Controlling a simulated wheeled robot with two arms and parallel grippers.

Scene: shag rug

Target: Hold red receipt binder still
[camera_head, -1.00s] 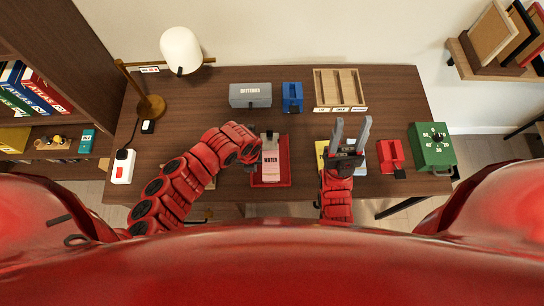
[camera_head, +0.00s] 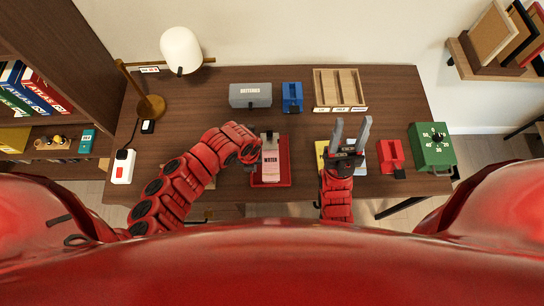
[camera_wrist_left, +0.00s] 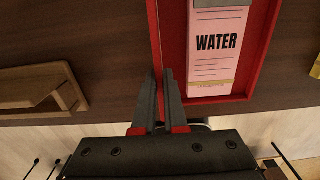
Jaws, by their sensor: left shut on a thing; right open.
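The red receipt binder (camera_head: 286,168) lies on the desk in front of me. A pink slip marked WATER (camera_head: 270,165) is on it, under a grey clip at its far end. In the left wrist view, the fingers of my left gripper (camera_wrist_left: 160,78) close on the binder's red side edge (camera_wrist_left: 174,40). In the head view this contact is mostly hidden by the left hand. My right gripper (camera_head: 351,128) is open, with its fingers pointing away from me, to the right of the binder.
A yellow thing (camera_head: 320,150) is partly hidden by my right gripper. A grey box (camera_head: 250,95), blue holder (camera_head: 292,97) and wooden tray (camera_head: 340,88) stand at the back. A lamp (camera_head: 181,50) is at left.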

